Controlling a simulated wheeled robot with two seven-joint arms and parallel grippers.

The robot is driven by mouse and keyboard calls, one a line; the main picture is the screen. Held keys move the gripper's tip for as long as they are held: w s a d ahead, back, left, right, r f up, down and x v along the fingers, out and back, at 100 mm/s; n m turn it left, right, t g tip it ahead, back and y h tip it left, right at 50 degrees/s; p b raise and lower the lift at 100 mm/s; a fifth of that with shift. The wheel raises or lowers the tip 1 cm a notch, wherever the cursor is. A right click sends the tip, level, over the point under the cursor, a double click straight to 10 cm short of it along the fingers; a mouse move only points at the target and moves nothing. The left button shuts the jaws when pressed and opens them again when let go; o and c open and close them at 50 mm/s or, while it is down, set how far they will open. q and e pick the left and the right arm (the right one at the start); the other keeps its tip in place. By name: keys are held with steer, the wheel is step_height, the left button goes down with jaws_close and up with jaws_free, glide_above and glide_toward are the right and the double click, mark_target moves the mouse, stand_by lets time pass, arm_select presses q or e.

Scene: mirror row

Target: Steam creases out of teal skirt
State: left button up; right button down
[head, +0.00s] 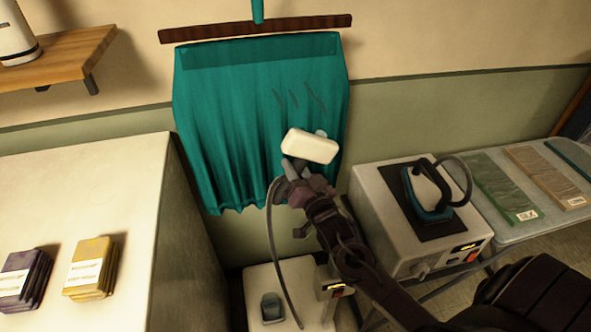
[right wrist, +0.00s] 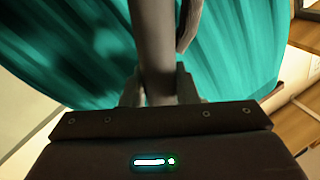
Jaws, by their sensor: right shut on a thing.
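The teal skirt (head: 255,110) hangs on the wall from a dark wooden bar (head: 256,29). A few dark crease lines show at its upper right. My right gripper (head: 296,172) is shut on the handle of a steamer with a white head (head: 310,145). The head is in front of the skirt's right half, below the creases; I cannot tell whether it touches the cloth. In the right wrist view the grey handle (right wrist: 153,50) stands between the fingers with the skirt (right wrist: 235,50) behind it. My left gripper is not in view.
A grey hose (head: 271,230) runs down to a white base unit (head: 262,279) on the floor. A pale counter (head: 80,200) with folded stacks is at left. At right, an iron (head: 428,193) sits on a white box beside a board with folded cloths (head: 500,187).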

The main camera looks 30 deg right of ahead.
mark_target(299, 143)
steer(key=shift+r+p, duration=4.2)
steer(key=shift+r, duration=0.8)
steer(key=shift+s+a+f, duration=0.1)
steer(key=shift+s+f, duration=0.05)
steer(key=shift+s, duration=0.05)
steer(key=shift+s+a+p, duration=0.2)
steer(key=shift+s+p, duration=0.1)
steer(key=shift+s, duration=0.4)
steer(key=shift+s+a+p, duration=0.2)
steer(key=shift+s+p, duration=0.05)
steer(key=shift+s, duration=0.5)
steer(key=shift+s+a+p, duration=0.2)
steer(key=shift+s+p, duration=0.1)
steer(key=shift+s, duration=0.4)
